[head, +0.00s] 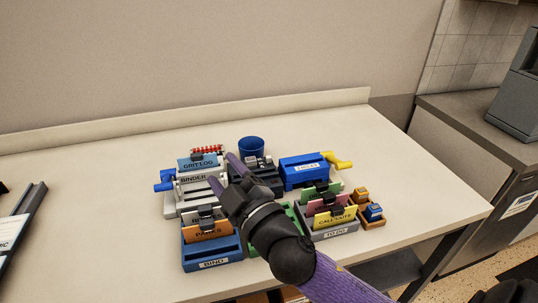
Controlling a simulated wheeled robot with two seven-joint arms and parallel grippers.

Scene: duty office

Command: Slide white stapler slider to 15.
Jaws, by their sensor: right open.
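A white device (172,205) with a blue handle (163,181) at its left side stands on the left of the desk group. A label reading BINDER and pale slotted parts show on it. I cannot make out the slider or a 15 mark at this size. My right gripper (222,171) reaches in from the lower right, its purple fingers apart and empty. The fingertips are over or beside the right edge of the white device; I cannot tell whether they touch it. The hand hides part of what lies behind it. My left gripper is not in view.
A blue tray labelled BIND (213,264) stands in front, holding cards. A dark device (262,180), a blue cup (251,147), a blue box (303,171) with a yellow handle and a TO DO tray (338,232) crowd the right. The desk's right side (420,185) is clear.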

